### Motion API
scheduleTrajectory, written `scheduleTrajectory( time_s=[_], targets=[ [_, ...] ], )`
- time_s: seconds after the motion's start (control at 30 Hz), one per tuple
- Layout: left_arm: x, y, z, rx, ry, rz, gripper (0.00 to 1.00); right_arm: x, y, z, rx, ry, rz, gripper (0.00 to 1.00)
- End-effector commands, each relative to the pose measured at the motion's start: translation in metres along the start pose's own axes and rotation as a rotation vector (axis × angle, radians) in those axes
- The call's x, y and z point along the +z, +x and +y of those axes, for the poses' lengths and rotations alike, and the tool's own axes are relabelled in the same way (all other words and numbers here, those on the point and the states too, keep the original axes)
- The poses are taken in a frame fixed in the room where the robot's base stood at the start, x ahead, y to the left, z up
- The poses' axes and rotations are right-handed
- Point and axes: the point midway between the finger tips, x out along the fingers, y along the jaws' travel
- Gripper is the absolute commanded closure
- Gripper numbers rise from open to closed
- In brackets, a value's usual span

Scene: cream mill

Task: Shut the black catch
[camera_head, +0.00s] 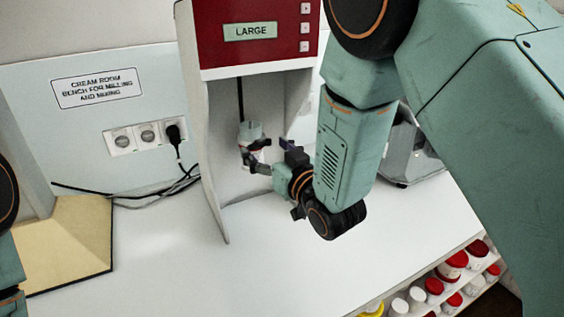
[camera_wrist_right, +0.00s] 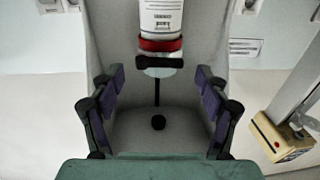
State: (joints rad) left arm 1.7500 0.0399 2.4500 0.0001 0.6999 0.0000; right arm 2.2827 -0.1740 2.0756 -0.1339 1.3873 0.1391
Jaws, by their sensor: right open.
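A black catch (camera_wrist_right: 160,62) shows in the right wrist view as a dark bar beside a red ring (camera_wrist_right: 161,44), at the lower end of a labelled white container (camera_wrist_right: 161,17). I cannot tell from its pose whether it is shut. In the head view, a small pale vessel (camera_head: 250,132) stands out in the machine's bay, and its catch is hard to make out behind my fingers. My right gripper (camera_head: 270,155) is in front of the bay. In the wrist view its fingers (camera_wrist_right: 158,105) are wide apart with nothing between them. My left gripper is out of view.
The red-topped mill (camera_head: 222,53) has pale side walls close around my right gripper. Sockets (camera_head: 147,134) and cables are to the left. Jars (camera_head: 434,286) fill a shelf below the bench edge. The front bench (camera_head: 170,260) is clear.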

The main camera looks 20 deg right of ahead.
Motion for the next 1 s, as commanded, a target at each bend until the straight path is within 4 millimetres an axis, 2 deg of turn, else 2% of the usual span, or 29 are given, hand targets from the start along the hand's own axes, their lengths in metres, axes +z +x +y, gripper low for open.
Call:
scheduleTrajectory(
  time_s=[0.3,0.5,0.7,1.0],
  targets=[
    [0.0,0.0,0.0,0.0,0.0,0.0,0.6,0.0,-0.06,0.001,0.002,0.002,-0.002,0.25],
    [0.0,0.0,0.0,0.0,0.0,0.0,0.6,0.0,-0.091,0.001,0.002,0.002,-0.002,0.25],
    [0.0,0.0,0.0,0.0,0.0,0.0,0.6,-0.001,-0.106,0.0,0.0,0.0,0.002,0.25],
    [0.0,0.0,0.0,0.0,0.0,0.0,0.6,-0.001,-0.107,0.0,0.0,0.0,0.002,0.25]
  ],
)
